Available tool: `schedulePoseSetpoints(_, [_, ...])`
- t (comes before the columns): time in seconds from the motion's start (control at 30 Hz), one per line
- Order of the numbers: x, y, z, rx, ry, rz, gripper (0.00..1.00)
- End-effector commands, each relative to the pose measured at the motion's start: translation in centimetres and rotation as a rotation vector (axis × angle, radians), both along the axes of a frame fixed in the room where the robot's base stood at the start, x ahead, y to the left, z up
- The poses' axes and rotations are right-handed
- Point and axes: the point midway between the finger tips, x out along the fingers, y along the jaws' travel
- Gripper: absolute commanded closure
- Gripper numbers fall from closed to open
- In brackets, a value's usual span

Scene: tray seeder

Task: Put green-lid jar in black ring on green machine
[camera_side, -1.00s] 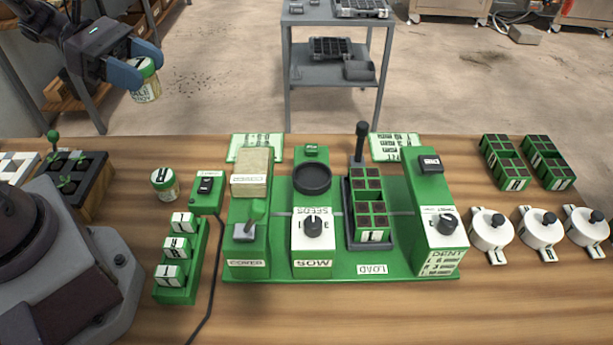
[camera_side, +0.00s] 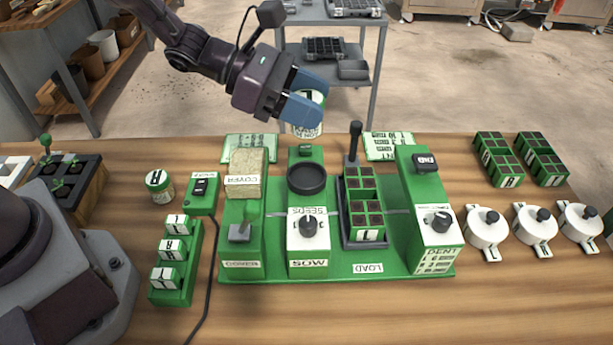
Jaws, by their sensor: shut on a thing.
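My gripper (camera_side: 305,95) has blue fingers and is shut on a white-labelled jar (camera_side: 309,118) with some green at its top. The fingers hide part of the jar. It hangs in the air above and behind the black ring (camera_side: 306,178), apart from it. The ring is a dark round holder on the middle block of the green machine (camera_side: 340,264), behind the SOW dial (camera_side: 309,225); it looks empty.
A tall black lever (camera_side: 355,138) rises right of the ring beside a cell tray (camera_side: 365,215). A COVER block (camera_side: 244,172) stands on the left. A green rack (camera_side: 176,262) holds small blocks. White round pieces (camera_side: 487,227) and seed trays (camera_side: 497,160) lie on the right.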

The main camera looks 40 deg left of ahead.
Motion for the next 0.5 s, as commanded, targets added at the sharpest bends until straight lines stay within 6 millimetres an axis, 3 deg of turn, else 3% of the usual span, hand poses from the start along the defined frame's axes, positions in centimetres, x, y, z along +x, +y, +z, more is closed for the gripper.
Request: schedulePoseSetpoints(0.5, [0.0, 0.0, -6.6, 0.0, 0.003, -0.001, 0.74])
